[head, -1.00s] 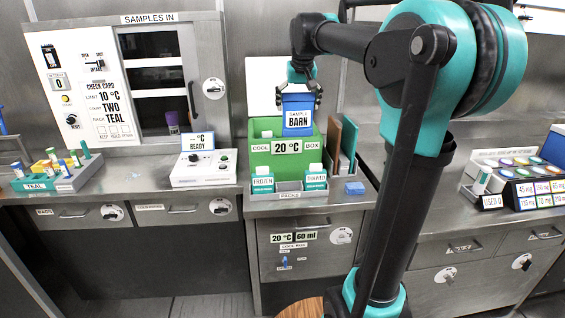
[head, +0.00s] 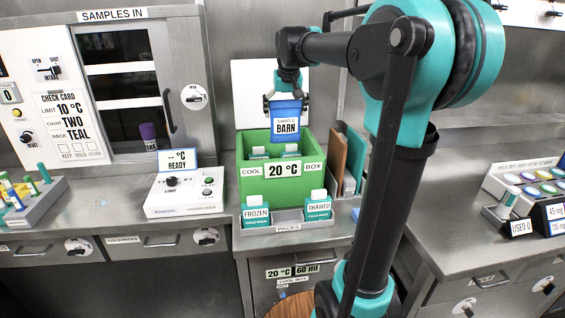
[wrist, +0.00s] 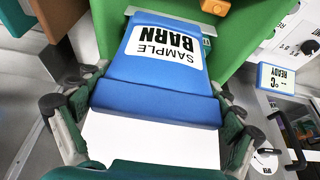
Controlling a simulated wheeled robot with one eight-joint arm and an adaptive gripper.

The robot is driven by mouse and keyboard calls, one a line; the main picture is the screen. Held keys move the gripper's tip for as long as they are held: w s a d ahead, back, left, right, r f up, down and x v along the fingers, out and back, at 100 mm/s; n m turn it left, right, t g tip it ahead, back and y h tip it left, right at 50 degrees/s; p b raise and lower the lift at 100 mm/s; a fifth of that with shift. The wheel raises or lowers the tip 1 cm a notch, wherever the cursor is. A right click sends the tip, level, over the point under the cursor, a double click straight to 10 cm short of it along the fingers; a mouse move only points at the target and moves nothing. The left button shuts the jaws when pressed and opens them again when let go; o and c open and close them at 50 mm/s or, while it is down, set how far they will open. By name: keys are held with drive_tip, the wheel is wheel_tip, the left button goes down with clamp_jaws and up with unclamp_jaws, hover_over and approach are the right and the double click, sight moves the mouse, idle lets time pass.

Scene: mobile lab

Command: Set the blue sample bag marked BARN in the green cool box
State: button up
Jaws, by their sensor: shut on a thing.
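The blue sample bag (head: 286,118) marked BARN hangs upright from my gripper (head: 286,100), which is shut on its top. In the head view the bag is in front of the white raised lid and over the opening of the green cool box (head: 245,178). The box is open, reads 20 °C, and has white-topped packs inside. In the wrist view the bag (wrist: 150,98) lies between my fingers, its label upside down, with the green box wall (wrist: 240,40) beyond it. Whether the bag's lower edge touches the box cannot be told.
Two teal cold packs, frozen (head: 256,214) and thawed (head: 318,205), stand in a rack before the box. A white READY device (head: 185,192) is to the left. Brown and green boards (head: 338,160) stand close on the right. A blue block lies beside the rack.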

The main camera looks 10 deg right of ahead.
sight(287, 130)
wheel_tip(287, 130, down, 16)
idle(0.5)
drive_tip(key=shift+f, duration=0.55)
drive_tip(key=o, duration=0.9)
drive_tip(key=v, duration=1.3)
drive_tip(key=shift+w+r, duration=0.2)
